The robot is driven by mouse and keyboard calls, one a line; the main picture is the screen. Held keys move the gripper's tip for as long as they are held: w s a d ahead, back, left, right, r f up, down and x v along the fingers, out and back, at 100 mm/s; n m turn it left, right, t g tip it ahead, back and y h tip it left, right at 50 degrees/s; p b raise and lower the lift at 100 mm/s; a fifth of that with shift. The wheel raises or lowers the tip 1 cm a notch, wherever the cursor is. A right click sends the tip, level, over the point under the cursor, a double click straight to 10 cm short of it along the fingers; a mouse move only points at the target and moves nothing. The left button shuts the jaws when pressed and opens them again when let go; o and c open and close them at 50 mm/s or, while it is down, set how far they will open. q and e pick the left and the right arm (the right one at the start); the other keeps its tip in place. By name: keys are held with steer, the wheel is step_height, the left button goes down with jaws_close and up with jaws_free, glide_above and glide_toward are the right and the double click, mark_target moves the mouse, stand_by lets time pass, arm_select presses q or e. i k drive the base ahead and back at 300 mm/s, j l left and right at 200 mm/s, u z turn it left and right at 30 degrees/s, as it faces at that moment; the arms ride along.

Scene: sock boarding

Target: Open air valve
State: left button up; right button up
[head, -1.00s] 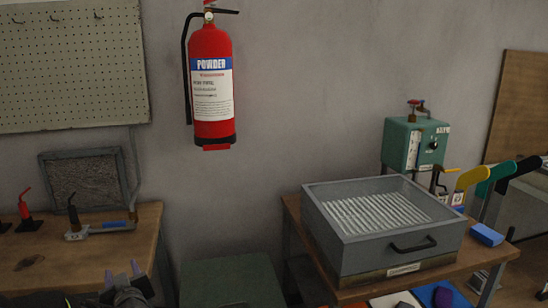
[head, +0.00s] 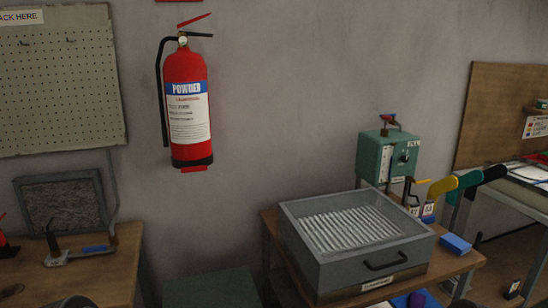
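A valve fitting with a blue lever (head: 95,248) lies along the back of the left wooden bench, with a grey pipe (head: 113,190) rising up the wall behind it. The lever appears to lie along the fitting. A second small valve with a red and blue handle (head: 388,120) sits on top of the green box (head: 388,158). No label shows which is the air valve. A dark rounded piece, probably of my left gripper (head: 75,302), shows at the bottom edge. Its fingers are hidden below the frame. My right gripper is out of view.
A grey drawer-like tray with a ribbed inside (head: 375,268) stands on the right bench, with a blue block (head: 456,243) beside it. Coloured paddles (head: 468,180) stand behind. A fire extinguisher (head: 187,110) hangs on the wall. A dark framed mesh panel (head: 62,205) stands behind the valve fitting.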

mark_target(104, 248)
steer(key=u, duration=1.4)
steer(key=i+z, duration=0.15)
steer(key=i, duration=0.2)
steer(key=i+j+z, duration=0.15)
steer(key=i, duration=0.2)
steer(key=k+l+z, duration=0.1)
steer(key=z, duration=0.95)
